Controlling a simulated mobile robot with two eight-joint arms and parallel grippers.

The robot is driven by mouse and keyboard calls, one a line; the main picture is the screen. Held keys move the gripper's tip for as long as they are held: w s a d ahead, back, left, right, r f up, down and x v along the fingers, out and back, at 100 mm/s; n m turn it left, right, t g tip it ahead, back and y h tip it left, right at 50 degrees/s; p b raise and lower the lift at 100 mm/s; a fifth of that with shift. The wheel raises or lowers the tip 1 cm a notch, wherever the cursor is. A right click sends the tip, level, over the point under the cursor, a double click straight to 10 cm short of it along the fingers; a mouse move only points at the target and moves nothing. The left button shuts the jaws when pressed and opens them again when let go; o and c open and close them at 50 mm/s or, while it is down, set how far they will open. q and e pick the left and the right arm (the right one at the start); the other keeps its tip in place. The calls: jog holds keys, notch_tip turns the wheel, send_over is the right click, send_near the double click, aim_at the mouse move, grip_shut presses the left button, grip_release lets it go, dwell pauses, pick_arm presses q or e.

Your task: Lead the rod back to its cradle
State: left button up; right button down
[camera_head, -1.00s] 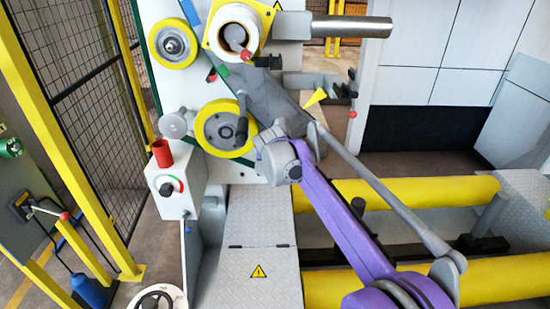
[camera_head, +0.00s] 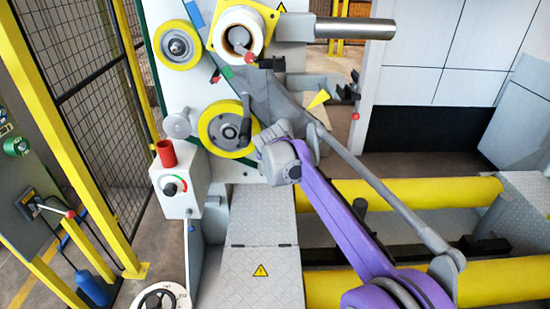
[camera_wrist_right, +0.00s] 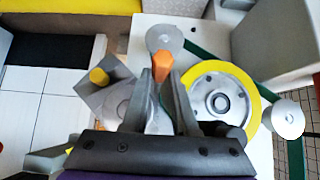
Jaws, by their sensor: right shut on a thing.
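My right gripper (camera_wrist_right: 159,78) shows from above its own fingers in the right wrist view. Its dark fingers are close together, with an orange faceted piece (camera_wrist_right: 161,66) at their tips; what it belongs to is hidden. In the head view the purple right arm reaches up from the lower right to the machine, and its wrist hides the fingers. A long grey bar (camera_head: 375,185) runs beside that arm; I cannot tell whether it is the rod or part of my arm. I cannot make out the cradle for certain. My left gripper is out of view.
Beside the right gripper is a yellow-rimmed wheel (camera_head: 211,126), also in the wrist view (camera_wrist_right: 246,92). A control box (camera_head: 180,201) with a red top piece stands at left. Yellow rollers (camera_head: 440,190) lie below right. A mesh fence (camera_head: 75,90) bounds the left.

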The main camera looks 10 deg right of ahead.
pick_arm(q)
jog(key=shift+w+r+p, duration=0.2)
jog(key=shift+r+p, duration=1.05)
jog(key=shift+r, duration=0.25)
pick_arm(e)
jog(key=shift+w+a+r, duration=0.2)
jog(key=shift+a+r, duration=0.45)
jog(key=shift+w+a+r, duration=0.15)
jog(key=shift+a+r, duration=0.5)
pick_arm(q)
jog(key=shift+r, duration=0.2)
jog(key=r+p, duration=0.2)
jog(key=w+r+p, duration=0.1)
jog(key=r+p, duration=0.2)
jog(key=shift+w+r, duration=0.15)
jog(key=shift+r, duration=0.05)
pick_arm(e)
notch_tip(320, 180, up, 6)
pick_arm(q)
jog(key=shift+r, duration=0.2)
